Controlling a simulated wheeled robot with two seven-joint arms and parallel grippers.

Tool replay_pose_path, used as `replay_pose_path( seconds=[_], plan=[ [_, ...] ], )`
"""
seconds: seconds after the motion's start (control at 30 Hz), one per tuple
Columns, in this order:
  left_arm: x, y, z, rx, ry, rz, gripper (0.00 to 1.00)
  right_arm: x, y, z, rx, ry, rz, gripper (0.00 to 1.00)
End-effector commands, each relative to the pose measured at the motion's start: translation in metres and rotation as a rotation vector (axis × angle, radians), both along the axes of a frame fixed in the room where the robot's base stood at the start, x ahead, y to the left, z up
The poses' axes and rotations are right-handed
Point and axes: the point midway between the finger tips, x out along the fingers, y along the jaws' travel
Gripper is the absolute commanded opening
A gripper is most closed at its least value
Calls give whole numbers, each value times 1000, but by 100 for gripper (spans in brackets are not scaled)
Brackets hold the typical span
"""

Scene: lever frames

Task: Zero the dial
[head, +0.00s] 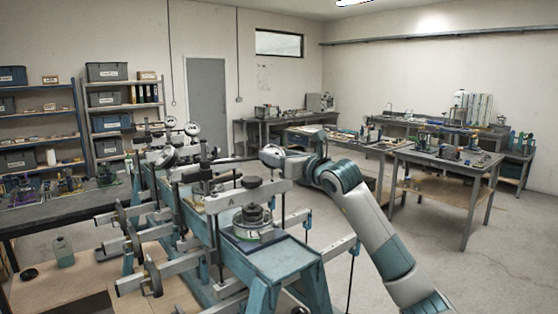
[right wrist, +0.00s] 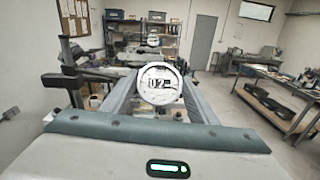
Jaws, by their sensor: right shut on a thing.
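Lever frames stand on a blue-grey stand (head: 285,262) in the head view; the nearest bears the letter A on its beam (head: 232,201). A round dial (head: 271,151) sits at the right end of a frame farther back. My right gripper (head: 280,156) reaches it from the right and is shut on it. In the right wrist view the white dial (right wrist: 160,84) lies between the fingers of my right gripper (right wrist: 160,96). Its dark digits look like 02, with a further mark too small to read. My left gripper is not in view.
More round dials (head: 192,129) stand on frames behind. Beams and hand wheels (head: 152,278) stick out at left, over a bench. A work table (head: 446,158) with tools stands at right. Shelves (head: 123,113) line the back left. The floor at right is open.

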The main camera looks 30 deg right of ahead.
Motion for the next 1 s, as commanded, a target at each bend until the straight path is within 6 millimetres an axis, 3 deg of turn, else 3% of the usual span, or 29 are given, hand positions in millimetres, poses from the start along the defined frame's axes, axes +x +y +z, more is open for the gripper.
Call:
replay_pose_path(
  seconds=[0.03, 0.4, 0.83, 0.87, 0.9, 1.0],
  plan=[
    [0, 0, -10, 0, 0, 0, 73, 0, 3, -3, 25, -5, -17, 32],
    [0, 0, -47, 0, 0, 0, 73, 0, 3, -2, 204, 10, -197, 32],
    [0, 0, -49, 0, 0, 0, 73, -1, 2, 2, 230, 14, -223, 32],
    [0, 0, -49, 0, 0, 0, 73, -1, 2, 2, 230, 14, -223, 61],
    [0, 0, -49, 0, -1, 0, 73, -1, 2, 2, 230, 14, -223, 71],
    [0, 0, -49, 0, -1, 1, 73, -1, 2, 2, 230, 15, -223, 73]
  ],
)
